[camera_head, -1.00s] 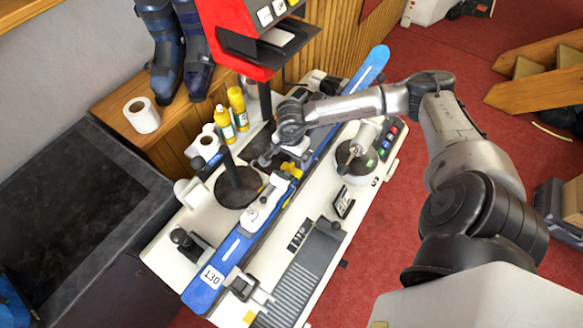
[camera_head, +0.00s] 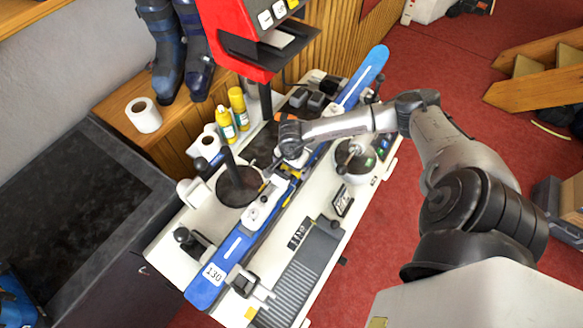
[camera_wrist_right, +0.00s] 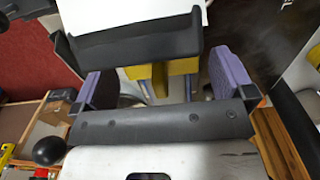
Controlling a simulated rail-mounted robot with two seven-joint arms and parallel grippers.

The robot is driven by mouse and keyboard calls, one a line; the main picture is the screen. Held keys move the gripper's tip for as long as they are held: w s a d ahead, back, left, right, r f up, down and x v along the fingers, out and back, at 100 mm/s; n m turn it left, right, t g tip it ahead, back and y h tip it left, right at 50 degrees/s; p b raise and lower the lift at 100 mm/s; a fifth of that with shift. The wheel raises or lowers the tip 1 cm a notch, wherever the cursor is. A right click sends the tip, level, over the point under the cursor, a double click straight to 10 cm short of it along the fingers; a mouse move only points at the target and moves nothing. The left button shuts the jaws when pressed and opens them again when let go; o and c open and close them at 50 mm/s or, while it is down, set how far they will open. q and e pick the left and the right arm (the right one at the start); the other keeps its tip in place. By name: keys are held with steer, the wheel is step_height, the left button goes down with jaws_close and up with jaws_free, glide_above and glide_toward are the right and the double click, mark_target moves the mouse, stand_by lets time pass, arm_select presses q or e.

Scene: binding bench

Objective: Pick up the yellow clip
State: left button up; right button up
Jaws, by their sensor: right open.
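The yellow clip (camera_head: 294,173) sits on the blue ski (camera_head: 232,245), which lies across the bench; it is partly hidden by my right gripper. My right gripper (camera_head: 279,177) is over the ski at the clip. In the right wrist view the clip (camera_wrist_right: 182,68) shows between the two purple finger pads of the right gripper (camera_wrist_right: 164,78). The jaws are open, with gaps visible beside the clip. A dark bar and a white part cover some of it. My left gripper does not show.
A dark post on a round base (camera_head: 238,186) stands close left of the gripper. A round device (camera_head: 354,162) stands to the right. Yellow bottles (camera_head: 238,107) and a red machine (camera_head: 250,35) are behind. A grey ribbed tray (camera_head: 292,285) lies in front.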

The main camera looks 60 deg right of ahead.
steer(key=shift+c, duration=0.5)
steer(key=c, duration=0.7)
steer(key=shift+c, duration=0.3)
steer(key=shift+r, duration=0.35)
step_height(320, 180, up, 4)
steer(key=shift+f+b, duration=0.2)
steer(key=shift+b, duration=0.55)
steer(key=s+d+r+p, duration=0.1)
steer(key=s+d+r, duration=0.2)
steer(key=r, duration=0.3)
steer(key=s+d+r+p, duration=0.1)
steer(key=s+d+r, duration=0.2)
steer(key=s+r, duration=0.3)
steer(key=shift+s+d+r+p, duration=0.2)
steer(key=shift+d+r+p, duration=0.1)
steer(key=shift+d+r, duration=0.1)
